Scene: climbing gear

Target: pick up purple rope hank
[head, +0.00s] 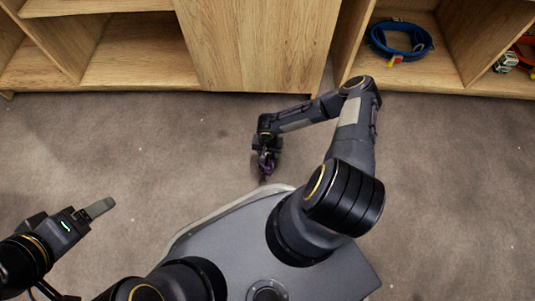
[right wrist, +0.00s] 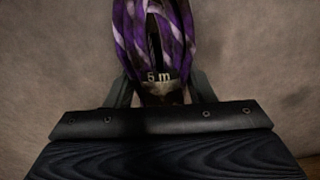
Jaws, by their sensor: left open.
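The purple rope hank (right wrist: 158,35), with purple, white and dark strands and a dark band marked "5 m", fills the top middle of the right wrist view. It is small and partly hidden by my gripper in the head view (head: 267,168). My right gripper (right wrist: 162,90) has a finger on each side of the band and is shut on the hank. In the head view, my right gripper (head: 265,160) is over the floor, just beyond the front of my base. My left gripper (head: 98,209) is open and empty over the floor at the left.
A wooden shelf unit (head: 255,45) stands along the back. A blue rope or harness coil (head: 402,40) lies in a right compartment, with orange and metal gear (head: 508,62) at the far right edge. The left compartments look empty. The carpet (head: 130,140) between is clear.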

